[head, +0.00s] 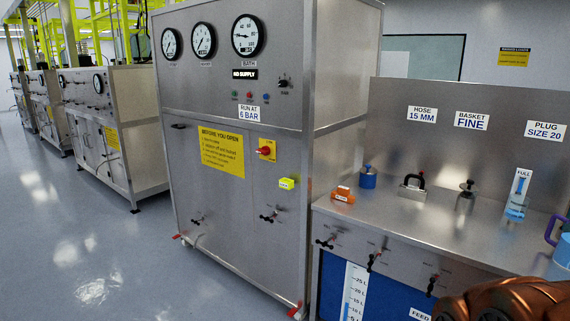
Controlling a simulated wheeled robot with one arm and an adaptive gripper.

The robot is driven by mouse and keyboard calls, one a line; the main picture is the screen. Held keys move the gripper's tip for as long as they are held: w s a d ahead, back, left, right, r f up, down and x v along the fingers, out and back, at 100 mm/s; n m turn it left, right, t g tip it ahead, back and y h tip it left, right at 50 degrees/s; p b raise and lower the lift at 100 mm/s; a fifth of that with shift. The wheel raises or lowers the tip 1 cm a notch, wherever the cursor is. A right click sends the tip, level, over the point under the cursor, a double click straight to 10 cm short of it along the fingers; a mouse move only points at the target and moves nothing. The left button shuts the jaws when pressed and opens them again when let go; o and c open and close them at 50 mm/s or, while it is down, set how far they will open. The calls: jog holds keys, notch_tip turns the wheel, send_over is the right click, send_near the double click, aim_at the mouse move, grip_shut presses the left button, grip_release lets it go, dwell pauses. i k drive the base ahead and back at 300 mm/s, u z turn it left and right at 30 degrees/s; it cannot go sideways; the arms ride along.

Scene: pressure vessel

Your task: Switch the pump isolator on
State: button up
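A steel cabinet stands in the middle of the head view. A red rotary switch on a yellow plate (266,150) sits on its front, right of a yellow "BEFORE YOU OPEN" notice (222,152). It looks like the pump isolator; its lettering is too small to read. The red handle looks roughly horizontal, but its exact setting is hard to tell. A black "NO SUPPLY" label (245,74) is above, under the gauges. A copper-coloured part of my arm shows at the bottom right, well away from the switch. My gripper's fingers are not in view.
Three gauges (203,40) and small coloured lamps (250,96) are on the upper panel. A steel bench (420,215) at right holds several small items and has black-handled valves (374,259) on its front. Open grey floor (90,240) lies at left.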

aim_at(265, 151)
jog(key=u, duration=0.7)
jog(key=i, duration=1.05)
jog(key=u, duration=0.9)
jog(key=i, duration=1)
jog(key=u, duration=0.05)
